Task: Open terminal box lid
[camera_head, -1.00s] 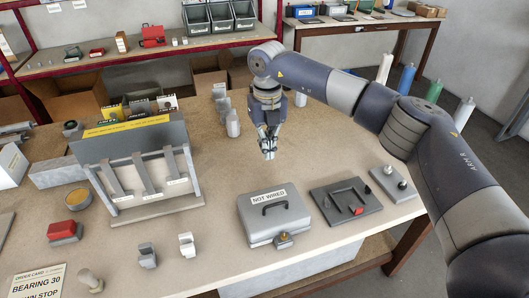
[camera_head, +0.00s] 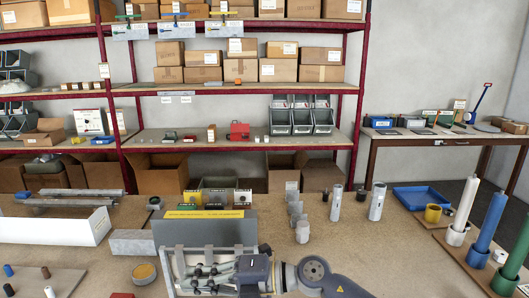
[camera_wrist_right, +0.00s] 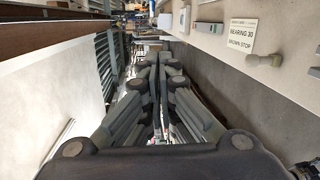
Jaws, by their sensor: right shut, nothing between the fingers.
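The terminal box is out of view in both current views. My right gripper (camera_head: 192,272) is at the bottom of the head view, in front of the grey rack (camera_head: 205,230) with the yellow label strip. It points left, and its fingers are shut and empty. In the right wrist view its closed fingers (camera_wrist_right: 160,128) fill the middle, with nothing between them. My left gripper is not in view.
Metal cups (camera_head: 303,230) and cylinders (camera_head: 376,203) stand right of the rack. A blue tray (camera_head: 422,198) and tall coloured rolls (camera_head: 487,216) are further right. Shelving (camera_head: 230,88) stands behind. The wrist view shows an order card (camera_wrist_right: 240,37) at the upper right.

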